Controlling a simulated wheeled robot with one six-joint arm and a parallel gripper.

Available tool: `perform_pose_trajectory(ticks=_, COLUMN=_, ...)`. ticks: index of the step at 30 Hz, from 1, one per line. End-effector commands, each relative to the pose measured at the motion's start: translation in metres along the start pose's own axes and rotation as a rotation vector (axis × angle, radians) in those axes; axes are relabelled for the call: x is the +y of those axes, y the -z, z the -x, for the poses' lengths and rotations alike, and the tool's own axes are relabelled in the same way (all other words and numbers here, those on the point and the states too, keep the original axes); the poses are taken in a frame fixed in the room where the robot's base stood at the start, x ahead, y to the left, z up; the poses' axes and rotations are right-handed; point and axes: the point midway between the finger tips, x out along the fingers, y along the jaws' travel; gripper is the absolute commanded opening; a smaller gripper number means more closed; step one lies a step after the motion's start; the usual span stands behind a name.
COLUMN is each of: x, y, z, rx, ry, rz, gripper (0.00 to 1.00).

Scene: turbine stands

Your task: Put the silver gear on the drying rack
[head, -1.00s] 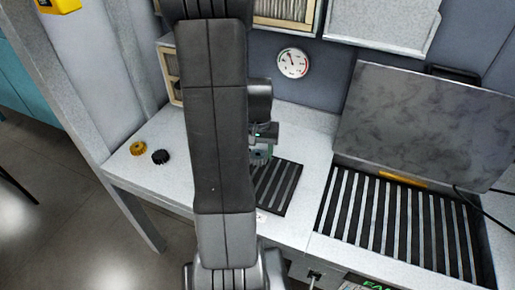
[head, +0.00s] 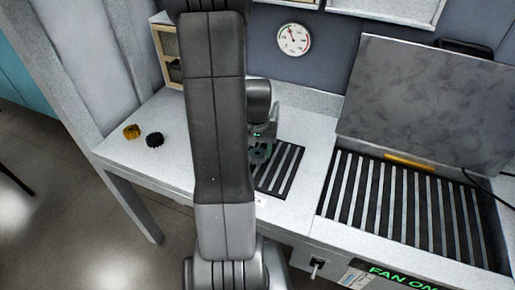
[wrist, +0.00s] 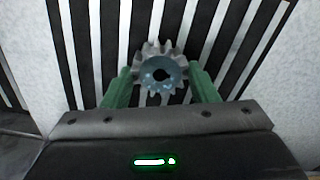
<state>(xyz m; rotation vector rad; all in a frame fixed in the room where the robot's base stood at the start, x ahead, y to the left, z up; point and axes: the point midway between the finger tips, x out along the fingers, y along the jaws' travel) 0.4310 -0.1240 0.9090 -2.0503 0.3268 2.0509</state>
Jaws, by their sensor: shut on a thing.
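The silver gear (wrist: 160,72) is in the wrist view, between the two green fingers of my gripper (wrist: 161,85). My gripper is shut on it, with a finger on each side. Behind the gear in that view is a black-and-white slatted rack (wrist: 85,40). In the head view my gripper (head: 262,150) is over the small slatted rack (head: 283,172) on the counter, and my arm hides part of that rack. Whether the gear touches the slats I cannot tell.
A yellow gear (head: 131,131) and a black gear (head: 154,140) lie on the counter (head: 170,110) at left. A larger slatted bed (head: 400,210) with a raised grey lid (head: 430,105) is at right. A dial gauge (head: 294,39) hangs on the wall.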

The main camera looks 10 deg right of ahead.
Motion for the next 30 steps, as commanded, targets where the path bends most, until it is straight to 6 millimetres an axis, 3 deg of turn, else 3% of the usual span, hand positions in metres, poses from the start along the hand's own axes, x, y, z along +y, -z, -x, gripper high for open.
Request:
perform_pose_trajectory(ticks=21, x=0.0, y=0.0002, z=-0.0066, rx=0.001, ry=0.0, rz=0.0, gripper=0.06)
perform_pose_trajectory(ticks=22, x=0.0, y=0.0002, z=-0.0064, rx=0.001, ry=0.0, rz=0.0, gripper=0.55)
perform_pose_trajectory(ticks=26, x=0.0, y=0.0002, z=-0.0057, rx=0.001, ry=0.0, rz=0.0, gripper=0.79)
perform_pose_trajectory(ticks=30, x=0.0, y=0.0001, z=-0.0058, rx=0.0, ry=0.0, rz=0.0, gripper=0.79)
